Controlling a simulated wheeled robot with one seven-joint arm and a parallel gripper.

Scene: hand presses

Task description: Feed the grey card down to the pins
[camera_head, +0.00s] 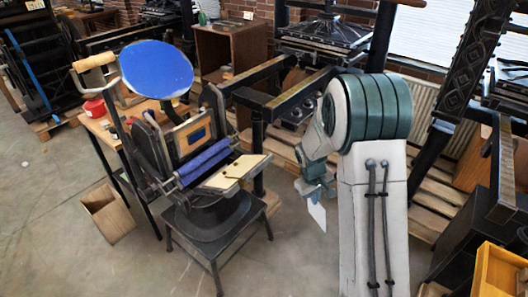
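The grey card (317,213) hangs tilted below my gripper (315,194), to the right of the hand press. My gripper appears shut on the card's upper end, though the fingertips are small and partly hidden. The hand press (205,165) stands left of centre with a round blue ink disc (156,68) on top. A cream board (236,172) juts from its right front, with small dark marks on it. I cannot tell whether these marks are the pins. The card is apart from the press, with a gap between it and the board.
The press rests on a dark stool (215,236). A wooden side table (104,126) with a red tin (94,107) stands left, above a wooden bin (107,216) on the floor. Larger presses and beams crowd the back. Front floor is clear.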

